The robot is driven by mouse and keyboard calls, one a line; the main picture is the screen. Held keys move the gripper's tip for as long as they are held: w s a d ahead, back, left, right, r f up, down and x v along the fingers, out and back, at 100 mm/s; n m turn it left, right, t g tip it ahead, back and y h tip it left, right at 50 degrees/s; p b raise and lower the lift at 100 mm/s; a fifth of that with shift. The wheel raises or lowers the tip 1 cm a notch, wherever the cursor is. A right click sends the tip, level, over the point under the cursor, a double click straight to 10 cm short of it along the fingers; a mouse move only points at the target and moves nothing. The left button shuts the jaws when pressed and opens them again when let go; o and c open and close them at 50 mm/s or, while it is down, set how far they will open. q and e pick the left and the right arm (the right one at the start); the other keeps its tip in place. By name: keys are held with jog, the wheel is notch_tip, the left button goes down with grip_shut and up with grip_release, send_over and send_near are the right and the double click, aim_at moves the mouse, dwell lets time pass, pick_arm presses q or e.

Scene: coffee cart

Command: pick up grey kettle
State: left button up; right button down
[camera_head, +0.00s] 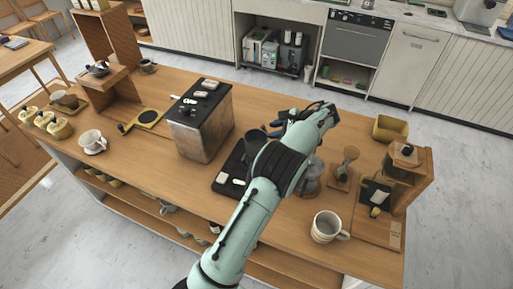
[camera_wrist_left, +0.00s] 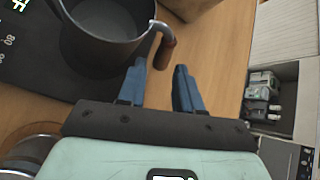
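The grey kettle (camera_wrist_left: 100,30) is a dark pot with a brown handle (camera_wrist_left: 165,43) in the left wrist view. It stands upright on a black plate (camera_wrist_left: 25,65) with white markings. In the head view the kettle (camera_head: 254,140) is partly hidden behind my left arm. My left gripper (camera_wrist_left: 160,82) has two blue fingers spread apart with nothing between them. The handle is just beyond the fingertips, and I see no grip on it. In the head view the left gripper (camera_head: 283,124) is beside the kettle, over the counter. My right gripper is not in view.
A black and steel machine (camera_head: 200,125) stands left of the kettle. A glass dripper (camera_head: 345,165), a white mug (camera_head: 327,227) and a wooden stand (camera_head: 407,170) are to the right. A yellow box (camera_head: 390,129) sits at the counter's back right.

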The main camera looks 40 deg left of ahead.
pick_arm(q)
jog(key=x, duration=0.6)
jog(key=shift+w+a+r, duration=0.1)
jog(key=shift+w, duration=0.05)
jog(key=shift+r, duration=0.1)
grip_shut()
